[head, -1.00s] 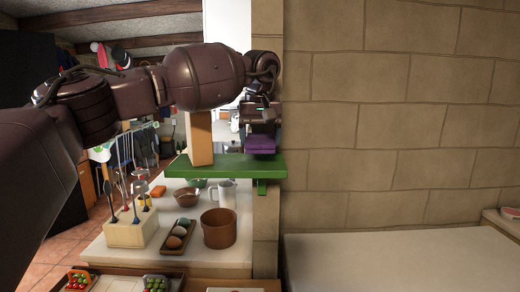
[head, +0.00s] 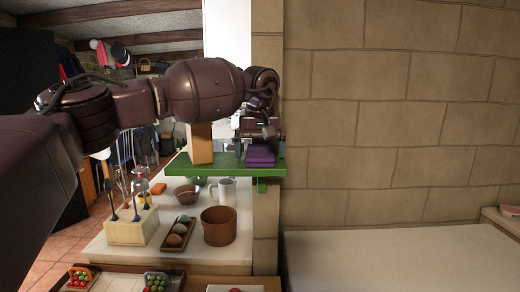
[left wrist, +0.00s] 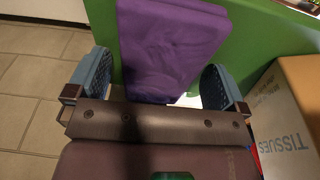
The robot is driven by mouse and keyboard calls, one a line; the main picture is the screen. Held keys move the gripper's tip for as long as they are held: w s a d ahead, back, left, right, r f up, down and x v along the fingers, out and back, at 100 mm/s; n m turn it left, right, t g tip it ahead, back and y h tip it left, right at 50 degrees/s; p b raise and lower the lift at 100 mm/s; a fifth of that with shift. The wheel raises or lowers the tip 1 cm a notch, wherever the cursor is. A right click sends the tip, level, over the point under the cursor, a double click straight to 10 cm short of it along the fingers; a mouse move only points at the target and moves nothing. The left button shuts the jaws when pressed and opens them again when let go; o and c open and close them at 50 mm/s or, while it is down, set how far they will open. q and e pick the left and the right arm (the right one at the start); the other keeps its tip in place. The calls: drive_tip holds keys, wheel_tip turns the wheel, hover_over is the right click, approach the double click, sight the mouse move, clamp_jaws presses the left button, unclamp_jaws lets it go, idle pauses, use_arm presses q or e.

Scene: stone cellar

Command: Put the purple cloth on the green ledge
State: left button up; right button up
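The folded purple cloth (head: 260,155) lies on the right end of the green ledge (head: 215,171), close against the stone wall's edge. My left gripper (head: 262,136) is just above and behind the cloth. In the left wrist view, the purple cloth (left wrist: 168,45) shows between the two spread blue fingers of my left gripper (left wrist: 157,82). Narrow gaps show between the cloth and each finger, so the gripper is open. Part of the green ledge (left wrist: 258,45) shows beside the cloth. My right gripper is in neither view.
A tissue box (head: 201,145) stands on the ledge, left of the cloth, close to my left gripper.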

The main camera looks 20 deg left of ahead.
sight(260, 154)
use_arm(q)
drive_tip(key=shift+r, duration=0.1)
wheel_tip(260, 154, up, 12)
drive_tip(key=s, duration=0.1)
drive_tip(key=shift+s+d, duration=0.25)
drive_tip(key=shift+s, duration=0.1)
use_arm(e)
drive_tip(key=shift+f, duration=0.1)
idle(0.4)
